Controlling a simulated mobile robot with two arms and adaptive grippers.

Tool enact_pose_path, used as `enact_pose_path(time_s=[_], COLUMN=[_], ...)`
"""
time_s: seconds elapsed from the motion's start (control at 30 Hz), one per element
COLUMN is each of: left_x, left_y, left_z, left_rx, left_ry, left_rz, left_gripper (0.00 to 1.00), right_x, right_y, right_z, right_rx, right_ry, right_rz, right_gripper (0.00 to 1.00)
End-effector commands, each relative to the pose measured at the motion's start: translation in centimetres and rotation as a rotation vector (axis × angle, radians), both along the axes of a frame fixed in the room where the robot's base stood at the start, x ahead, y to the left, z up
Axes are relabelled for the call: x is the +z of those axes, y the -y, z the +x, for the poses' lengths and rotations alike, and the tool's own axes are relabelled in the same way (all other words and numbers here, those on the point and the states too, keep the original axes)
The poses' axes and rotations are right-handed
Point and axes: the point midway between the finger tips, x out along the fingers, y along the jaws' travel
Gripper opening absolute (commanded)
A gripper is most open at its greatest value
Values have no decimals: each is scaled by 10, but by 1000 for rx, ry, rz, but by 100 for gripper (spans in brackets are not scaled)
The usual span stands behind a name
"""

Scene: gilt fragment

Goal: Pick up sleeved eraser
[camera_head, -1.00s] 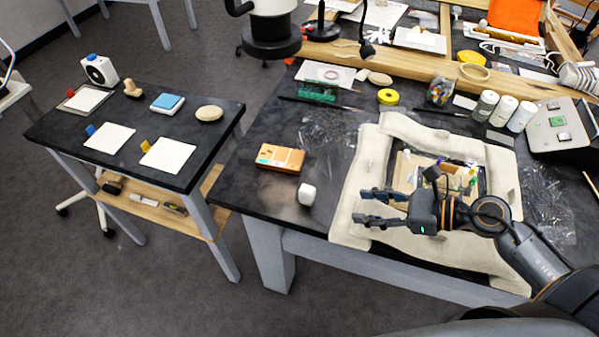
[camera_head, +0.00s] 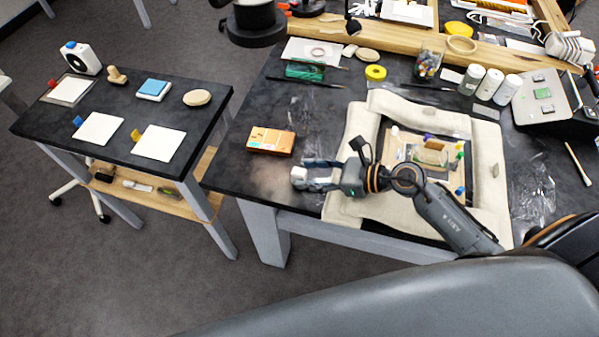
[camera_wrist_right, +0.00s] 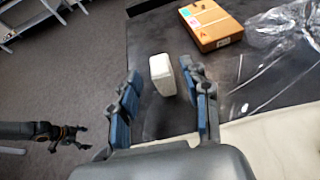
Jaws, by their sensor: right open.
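The sleeved eraser (camera_head: 298,173) appears as a small whitish block near the front-left edge of the dark worktable. The open right gripper (camera_wrist_right: 160,72) also shows in the wrist view, with no clear contact. A dark gripper, apparently my left (camera_wrist_right: 78,138), shows small at the left of the wrist view; its opening is unclear.
An orange-brown box (camera_head: 270,141) lies behind the eraser. A beige padded frame (camera_head: 352,204) lies to the right, under my right arm. The table's edge (camera_wrist_right: 133,50) drops to the floor on the left. Clear wrap (camera_wrist_right: 275,50) lies right of the box.

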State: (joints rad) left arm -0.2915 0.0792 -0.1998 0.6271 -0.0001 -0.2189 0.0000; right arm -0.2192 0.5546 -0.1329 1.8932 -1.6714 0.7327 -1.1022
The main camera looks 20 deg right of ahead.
Motion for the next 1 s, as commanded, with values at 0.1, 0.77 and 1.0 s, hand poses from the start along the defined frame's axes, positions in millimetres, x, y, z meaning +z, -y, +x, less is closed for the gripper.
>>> enact_pose_path(time_s=[0.1, 0.77, 1.0], left_x=[12, 12, 12], left_y=[1, -1, -1], left_z=[2, -13, -13], left_rx=[0, 0, 0], left_ry=[4, -20, -20], left_rz=[-1, 2, 2], left_gripper=[86, 86, 86], right_x=[-2, -10, -10], right_y=[-14, -23, -23], right_z=[12, 19, 19], right_rx=[-3, -1, -1], right_ry=[1, 0, 0], right_rz=[4, 0, 0], right_gripper=[47, 0, 0])
